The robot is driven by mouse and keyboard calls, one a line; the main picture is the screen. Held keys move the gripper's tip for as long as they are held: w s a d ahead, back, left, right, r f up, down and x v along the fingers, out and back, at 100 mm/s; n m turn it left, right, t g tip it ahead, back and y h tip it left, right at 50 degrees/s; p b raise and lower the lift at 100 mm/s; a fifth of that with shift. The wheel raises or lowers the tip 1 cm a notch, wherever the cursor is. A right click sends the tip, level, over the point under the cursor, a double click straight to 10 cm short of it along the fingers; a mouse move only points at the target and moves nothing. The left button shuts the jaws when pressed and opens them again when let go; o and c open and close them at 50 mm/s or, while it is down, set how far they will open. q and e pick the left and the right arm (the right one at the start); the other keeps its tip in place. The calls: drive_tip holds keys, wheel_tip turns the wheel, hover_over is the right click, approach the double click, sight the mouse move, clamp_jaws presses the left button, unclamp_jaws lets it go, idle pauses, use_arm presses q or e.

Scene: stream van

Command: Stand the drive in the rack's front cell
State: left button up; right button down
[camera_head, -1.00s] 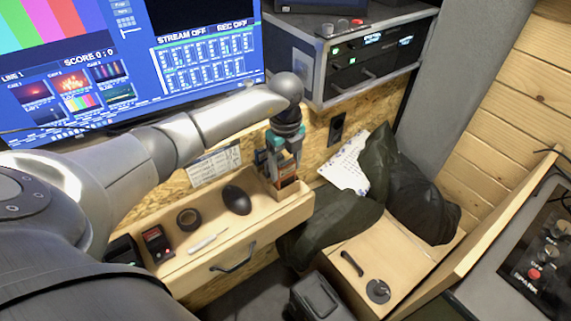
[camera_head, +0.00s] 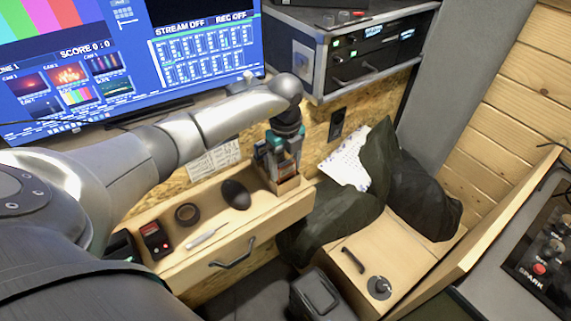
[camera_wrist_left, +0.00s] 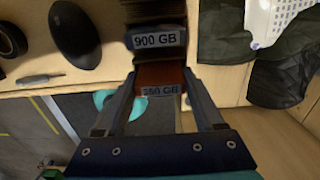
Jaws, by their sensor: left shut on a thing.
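My left gripper (camera_head: 284,170) is over the small wooden rack (camera_head: 288,187) at the right end of the open drawer. It is shut on an orange-brown drive (camera_wrist_left: 160,79), whose label ends in "50 GB"; the first digit is unclear. In the left wrist view the drive sits between the fingertips, beside a dark drive (camera_wrist_left: 158,40) labelled "900 GB". In the head view the fingers and rack wall hide most of the held drive, which looks low in the rack's front part. Its lower end is hidden, so I cannot tell how deep it sits. My right gripper is out of view.
The drawer (camera_head: 262,222) also holds a black mouse (camera_head: 235,194), a tape roll (camera_head: 187,214), a white-handled screwdriver (camera_head: 206,236) and a red-and-black device (camera_head: 155,240). A dark cloth (camera_head: 402,185) lies close to the right. The monitor (camera_head: 200,55) stands behind.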

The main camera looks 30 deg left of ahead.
use_arm(q)
drive_tip(key=shift+f, duration=0.25)
drive_tip(key=o, duration=1.4)
drive_tip(key=shift+o, duration=0.2)
wheel_tip(320, 180, up, 15)
drive_tip(key=p, duration=0.1)
